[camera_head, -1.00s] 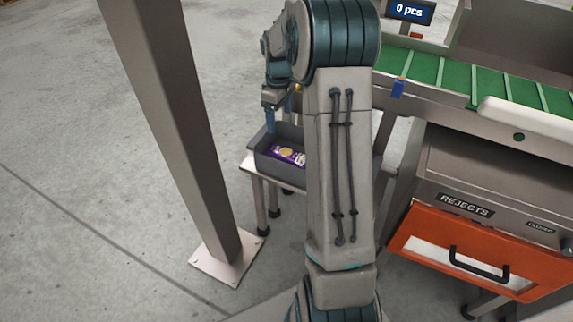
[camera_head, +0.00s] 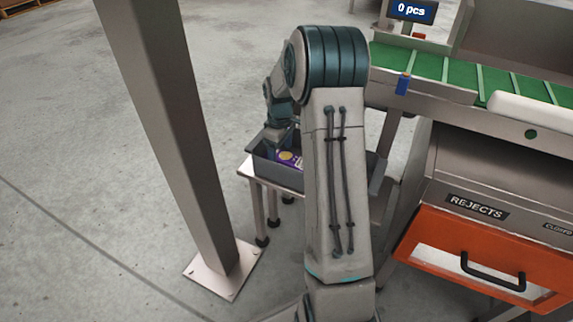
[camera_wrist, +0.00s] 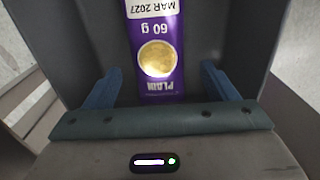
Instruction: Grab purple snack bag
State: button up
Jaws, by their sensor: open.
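The purple snack bag (camera_head: 288,158) lies in a dark grey bin (camera_head: 262,150) on a small stand left of my arm; my arm hides part of both. In the wrist view the bag (camera_wrist: 158,60) shows a white label, a round gold picture and upside-down print. My gripper (camera_wrist: 160,85) is open, with one blue finger on each side of the bag's near end. Neither finger appears to touch the bag. In the head view my gripper reaches down into the bin, and its fingertips are mostly hidden.
A steel post (camera_head: 185,150) with a floor plate stands left of the stand. At right are a green conveyor (camera_head: 450,75) and an orange rejects drawer (camera_head: 490,262). A small blue object (camera_head: 403,84) is on the conveyor's edge.

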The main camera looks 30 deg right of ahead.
notch_tip(320, 180, down, 2)
jog(key=shift+r, duration=0.1)
jog(key=c, duration=1.1)
jog(key=shift+o, duration=0.2)
